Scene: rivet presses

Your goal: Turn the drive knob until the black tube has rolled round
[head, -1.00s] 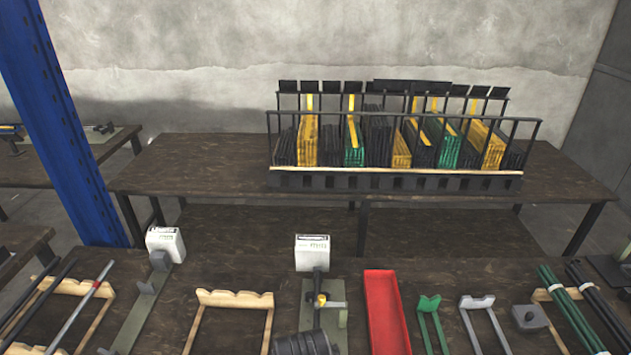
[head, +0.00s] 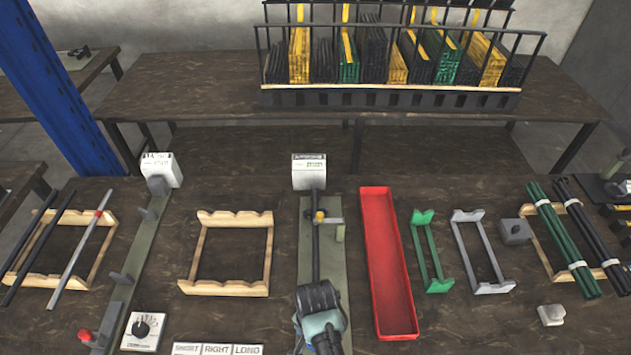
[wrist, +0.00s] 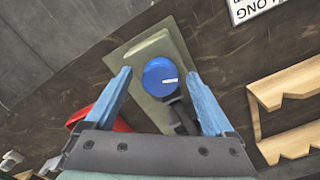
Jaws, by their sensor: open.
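The blue drive knob (wrist: 162,77), with a short white mark on its face, is in the middle of the wrist view. My gripper (wrist: 158,75) is open, with one blue finger on each side of the knob; whether the fingers reach down beside it I cannot tell. No contact shows. In the head view the black tube (head: 316,245) lies lengthwise along the green base plate (head: 334,265), past a small yellow part (head: 320,217). My arm covers the near end of the plate, hiding the knob and my fingers there.
A white box (head: 309,172) stands at the plate's far end. A red tray (head: 376,260) lies close on the right, with green (head: 420,255) and grey stands (head: 460,250) beyond. An empty wooden rack (head: 199,250) is left.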

